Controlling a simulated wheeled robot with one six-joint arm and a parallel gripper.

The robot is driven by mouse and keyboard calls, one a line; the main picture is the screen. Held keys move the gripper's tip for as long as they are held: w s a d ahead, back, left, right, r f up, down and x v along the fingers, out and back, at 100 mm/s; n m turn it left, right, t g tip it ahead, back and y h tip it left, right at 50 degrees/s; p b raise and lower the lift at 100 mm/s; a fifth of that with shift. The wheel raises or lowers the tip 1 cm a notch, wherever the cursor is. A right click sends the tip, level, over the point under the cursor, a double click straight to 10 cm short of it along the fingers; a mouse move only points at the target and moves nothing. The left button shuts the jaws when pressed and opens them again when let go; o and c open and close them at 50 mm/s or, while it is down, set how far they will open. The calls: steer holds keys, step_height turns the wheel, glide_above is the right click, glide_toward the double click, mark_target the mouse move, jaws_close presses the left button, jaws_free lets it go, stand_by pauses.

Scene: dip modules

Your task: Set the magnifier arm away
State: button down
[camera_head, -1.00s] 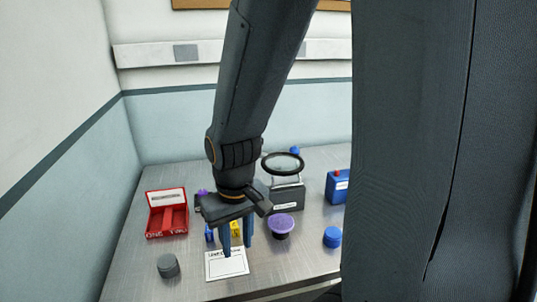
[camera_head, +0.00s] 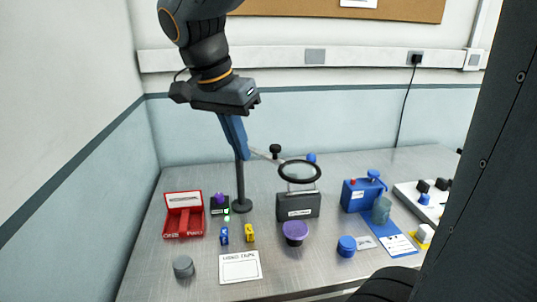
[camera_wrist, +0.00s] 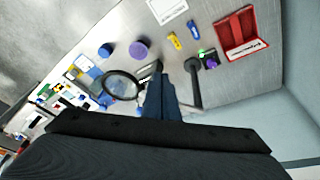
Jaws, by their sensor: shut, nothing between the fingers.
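The magnifier has a black ring lens (camera_head: 300,171) on a thin arm and a dark post with a round base (camera_head: 241,206). The lens hangs over the grey box on the bench, and a black knob (camera_head: 275,149) sits on the arm. The lens also shows in the wrist view (camera_wrist: 121,86), with the post (camera_wrist: 194,88) to its right. My gripper (camera_head: 243,158) has its blue fingers together and empty, pointing down near the top of the post. The fingers overlap the post top, so I cannot tell whether they touch it. They also show in the wrist view (camera_wrist: 160,80).
A red open box (camera_head: 183,214), a purple-topped container (camera_head: 295,231), blue and yellow chips, a white card (camera_head: 240,267), a grey cylinder (camera_head: 183,267) and a blue cap (camera_head: 346,246) stand on the bench. A blue bottle unit (camera_head: 361,193) stands to the right. A wall closes the left side.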

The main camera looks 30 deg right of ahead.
mark_target(271, 153)
steer(key=r, duration=0.1)
steer(key=r+m, duration=0.2)
steer(key=r, duration=0.1)
steer(key=shift+d+r+h, duration=0.1)
steer(key=shift+d+h, duration=0.2)
steer(key=shift+h, duration=0.1)
steer(key=w+d+f+p, duration=0.2)
steer(key=d+f+p, duration=0.2)
steer(key=d+f, duration=0.3)
steer(key=shift+w+d+f, duration=0.15)
steer(key=shift+w+f, duration=0.1)
steer(key=shift+f, duration=0.9)
